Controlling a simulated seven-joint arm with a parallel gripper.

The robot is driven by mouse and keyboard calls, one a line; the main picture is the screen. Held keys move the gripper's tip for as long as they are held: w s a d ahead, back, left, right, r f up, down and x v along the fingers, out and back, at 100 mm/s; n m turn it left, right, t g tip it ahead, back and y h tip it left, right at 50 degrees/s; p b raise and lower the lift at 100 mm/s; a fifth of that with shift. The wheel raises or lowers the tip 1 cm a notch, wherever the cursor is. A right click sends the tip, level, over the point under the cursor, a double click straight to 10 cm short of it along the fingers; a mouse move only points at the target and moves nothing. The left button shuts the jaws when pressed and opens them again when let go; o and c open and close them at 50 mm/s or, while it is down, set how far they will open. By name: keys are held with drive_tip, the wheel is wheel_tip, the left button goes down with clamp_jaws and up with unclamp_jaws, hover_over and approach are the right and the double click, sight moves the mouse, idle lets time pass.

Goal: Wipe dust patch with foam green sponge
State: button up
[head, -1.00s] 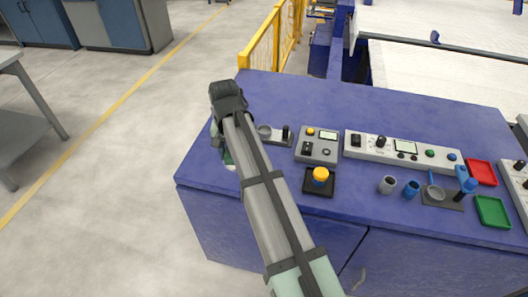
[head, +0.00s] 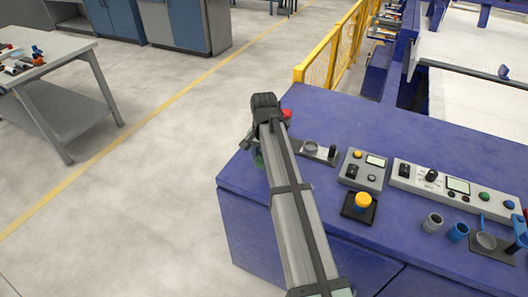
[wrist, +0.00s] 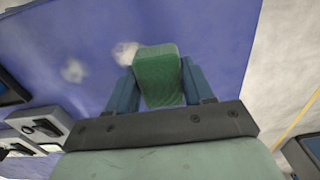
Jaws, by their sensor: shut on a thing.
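The green foam sponge (wrist: 158,76) sits between the two blue-grey fingers of my gripper (wrist: 157,82) in the wrist view, and the gripper is shut on it. In the head view, only a small green part (head: 259,158) shows beside my arm, near the left edge of the blue bench top. My arm hides the rest. In the wrist view, a whitish dust patch (wrist: 125,53) lies on the blue surface just left of the sponge's far end. A second, fainter patch (wrist: 73,71) lies further left. Whether the sponge touches the surface, I cannot tell.
The blue bench top (head: 335,108) holds a grey fixture (head: 312,147), a control box (head: 363,170), a yellow button (head: 362,201) and grey and blue cups to the right. A red object (head: 287,113) stands beside my wrist. A yellow fence (head: 340,50) stands behind.

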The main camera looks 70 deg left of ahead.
sight(263, 173)
drive_tip(key=shift+f, duration=2)
drive_tip(key=shift+w+d+f, duration=0.4)
drive_tip(key=shift+d+f, duration=0.1)
drive_tip(key=shift+f, duration=0.1)
drive_tip(key=shift+c, duration=0.3)
drive_tip(key=shift+w+d, duration=2.1)
drive_tip(key=shift+w, duration=0.1)
drive_tip(key=shift+s+a+r, duration=0.15)
drive_tip(key=shift+s+a, duration=2.55)
drive_tip(key=shift+w+d+r, duration=0.1)
drive_tip(key=shift+r, duration=3.9)
